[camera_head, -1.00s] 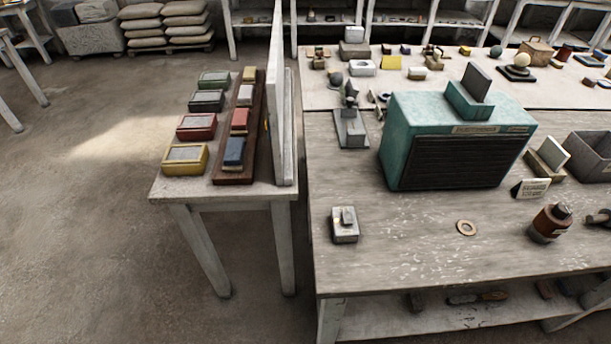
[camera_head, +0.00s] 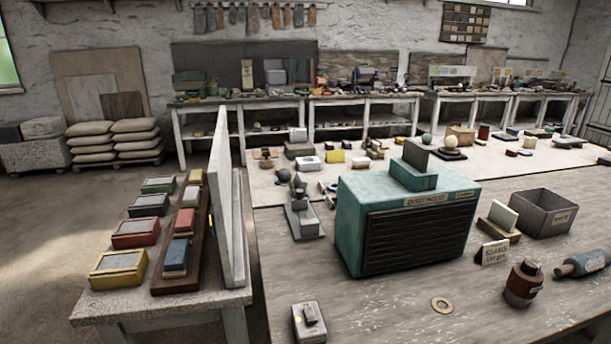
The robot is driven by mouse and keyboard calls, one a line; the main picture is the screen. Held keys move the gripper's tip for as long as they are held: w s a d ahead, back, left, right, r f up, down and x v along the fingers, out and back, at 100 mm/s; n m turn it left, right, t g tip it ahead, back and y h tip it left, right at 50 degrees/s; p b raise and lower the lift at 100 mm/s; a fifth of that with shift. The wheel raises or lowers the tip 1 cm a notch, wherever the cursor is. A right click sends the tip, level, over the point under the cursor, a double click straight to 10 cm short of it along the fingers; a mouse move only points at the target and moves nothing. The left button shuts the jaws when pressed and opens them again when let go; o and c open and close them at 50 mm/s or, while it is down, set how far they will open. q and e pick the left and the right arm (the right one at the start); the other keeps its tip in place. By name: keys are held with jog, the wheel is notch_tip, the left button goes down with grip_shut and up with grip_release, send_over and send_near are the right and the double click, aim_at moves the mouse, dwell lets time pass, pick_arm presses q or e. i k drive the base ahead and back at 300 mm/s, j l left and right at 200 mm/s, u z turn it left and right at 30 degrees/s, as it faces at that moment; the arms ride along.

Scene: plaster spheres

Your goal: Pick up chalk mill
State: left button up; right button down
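No object is legibly marked as the chalk mill, and I cannot tell for sure which one it is. A brown-red cylinder with a dark top and a pale label (camera_head: 523,284) stands upright on the right part of the near table. A dark grey cylinder with a narrow end (camera_head: 583,263) lies beside it at the right edge. A small grey device on a flat base (camera_head: 303,219) stands left of the teal box. Neither of my grippers is in view.
A large teal box with a dark slatted front (camera_head: 408,227) stands mid-table. A side table (camera_head: 203,303) holds several coloured blocks beside an upright pale panel (camera_head: 226,200).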

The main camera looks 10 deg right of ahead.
aim_at(521, 289)
jog(key=z, duration=1.8)
